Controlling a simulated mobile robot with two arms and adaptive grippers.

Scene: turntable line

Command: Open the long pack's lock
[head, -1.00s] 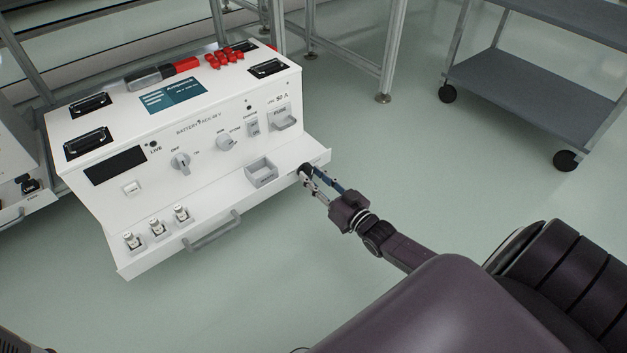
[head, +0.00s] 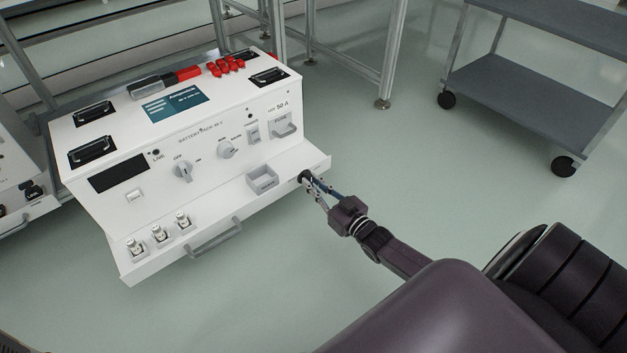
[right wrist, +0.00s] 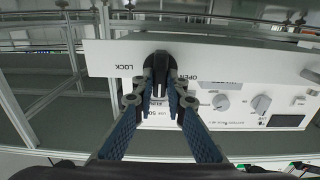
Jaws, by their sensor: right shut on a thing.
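The long pack (head: 215,217) is a white battery unit with a sloping control face and a projecting front ledge. Its lock is a dark knob (right wrist: 158,60) at the ledge's right end, between the printed words LOCK and OPEN in the right wrist view, where the lettering is upside down. My right gripper (head: 308,180) is at this end of the ledge. In the right wrist view its fingers (right wrist: 161,88) are closed around the knob from both sides and hide part of it. I cannot tell which word the knob points to. My left gripper is not in view.
The pack's face carries a rotary switch (head: 183,171), a fuse handle (head: 285,130) and a small open tray (head: 262,180). A grey handle (head: 214,238) sticks out in front. A grey wheeled cart (head: 540,95) stands at the right. The floor between is clear.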

